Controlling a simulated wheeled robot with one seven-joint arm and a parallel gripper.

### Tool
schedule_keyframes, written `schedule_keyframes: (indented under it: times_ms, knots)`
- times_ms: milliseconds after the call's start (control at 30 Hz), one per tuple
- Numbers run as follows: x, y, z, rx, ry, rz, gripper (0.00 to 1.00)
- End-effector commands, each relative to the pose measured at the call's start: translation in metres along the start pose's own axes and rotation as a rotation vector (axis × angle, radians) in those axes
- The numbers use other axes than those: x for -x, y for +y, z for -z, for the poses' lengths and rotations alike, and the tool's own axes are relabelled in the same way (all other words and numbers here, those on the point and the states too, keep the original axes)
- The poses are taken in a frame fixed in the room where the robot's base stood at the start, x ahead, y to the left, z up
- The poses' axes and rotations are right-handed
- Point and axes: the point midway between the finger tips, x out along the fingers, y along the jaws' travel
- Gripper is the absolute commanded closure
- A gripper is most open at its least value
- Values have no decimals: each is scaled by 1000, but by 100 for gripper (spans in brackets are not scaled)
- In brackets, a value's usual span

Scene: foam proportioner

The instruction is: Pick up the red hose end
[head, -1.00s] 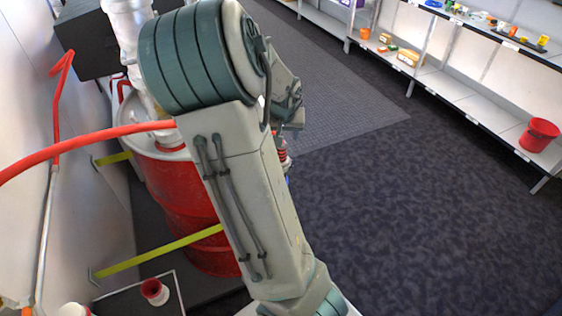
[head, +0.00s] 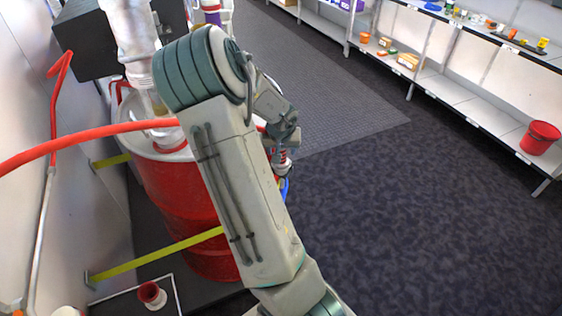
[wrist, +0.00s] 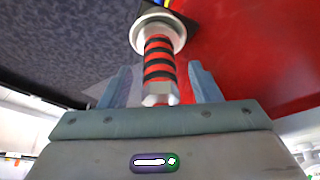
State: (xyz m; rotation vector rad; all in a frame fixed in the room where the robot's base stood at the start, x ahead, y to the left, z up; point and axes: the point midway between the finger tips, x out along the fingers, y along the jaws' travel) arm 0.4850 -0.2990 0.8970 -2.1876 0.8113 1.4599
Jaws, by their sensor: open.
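The red hose end (wrist: 160,62), banded in black with a pale metal collar at its far end and a pale tip nearest me, stands between my gripper's fingers in the wrist view. My gripper (wrist: 160,78) is open, one blue-grey finger on each side. Whether a finger touches the hose end, I cannot tell. In the head view a small red-banded piece (head: 281,157) shows just beyond my arm, beside the red drum; my fingers are mostly hidden there.
A large red drum (head: 180,205) stands left of my arm, with a red hose (head: 85,142) crossing above it and a yellow strap (head: 160,255) at its side. Shelves (head: 460,95) with a red bucket (head: 540,137) line the right. The carpet between is clear.

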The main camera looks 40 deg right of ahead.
Motion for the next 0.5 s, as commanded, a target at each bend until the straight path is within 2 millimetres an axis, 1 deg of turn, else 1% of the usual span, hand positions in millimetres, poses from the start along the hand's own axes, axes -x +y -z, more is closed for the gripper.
schedule_keyframes:
  times_ms: [67,100,167,200,300,500]
  knots:
    - [0,0,0,0,0,0,43]
    - [0,0,0,1,0,0,46]
    - [0,0,0,1,0,0,63]
    - [0,0,0,1,0,0,74]
    - [0,0,0,1,0,0,100]
    - [1,0,0,1,1,0,100]
